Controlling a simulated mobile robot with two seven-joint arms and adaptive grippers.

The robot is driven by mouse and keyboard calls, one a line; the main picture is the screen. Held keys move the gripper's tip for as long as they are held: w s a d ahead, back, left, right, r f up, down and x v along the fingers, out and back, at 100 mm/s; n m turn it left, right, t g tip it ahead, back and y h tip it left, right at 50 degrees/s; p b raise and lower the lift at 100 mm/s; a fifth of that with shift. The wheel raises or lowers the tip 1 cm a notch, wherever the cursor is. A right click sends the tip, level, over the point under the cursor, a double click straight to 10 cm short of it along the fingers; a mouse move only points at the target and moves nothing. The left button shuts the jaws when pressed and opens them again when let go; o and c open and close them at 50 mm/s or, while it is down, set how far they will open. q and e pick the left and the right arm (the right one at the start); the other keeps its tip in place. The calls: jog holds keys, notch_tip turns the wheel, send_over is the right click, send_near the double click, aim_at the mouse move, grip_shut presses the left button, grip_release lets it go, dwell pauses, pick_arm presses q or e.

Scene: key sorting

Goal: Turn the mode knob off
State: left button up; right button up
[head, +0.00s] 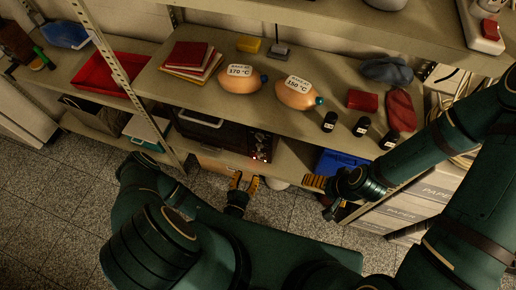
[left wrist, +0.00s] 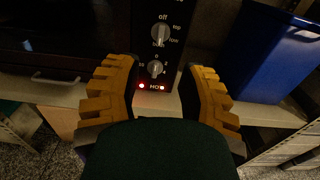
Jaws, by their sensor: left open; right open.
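The dark oven (head: 220,136) sits on the lower shelf, its control panel (head: 261,146) at its right end. In the left wrist view the upper knob (left wrist: 161,33), with "off" printed above it and other labels around it, appears to be the mode knob. Its grip bar looks roughly upright; I cannot tell its exact setting. A second knob (left wrist: 155,68) is below it. My left gripper (head: 243,181) is open in front of the panel, its yellow fingers either side of the lower panel, not touching the mode knob. My right gripper (head: 314,183) is open and empty, further right.
Small red lights (left wrist: 141,86) glow at the panel's bottom. A blue bin (left wrist: 266,50) stands right of the oven. The upper shelf board holds two labelled orange rounded objects (head: 239,91), several dark jars (head: 330,121) and red items. Floor in front is open.

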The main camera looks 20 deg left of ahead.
aim_at(258, 148)
pick_arm(q)
jog(key=w, duration=0.4)
jog(key=w+b, duration=0.1)
jog(key=w, duration=0.3)
jog(key=w+b, duration=0.1)
jog(key=w, duration=0.3)
jog(key=shift+w+d, duration=0.3)
jog(key=shift+w, duration=0.1)
grip_shut()
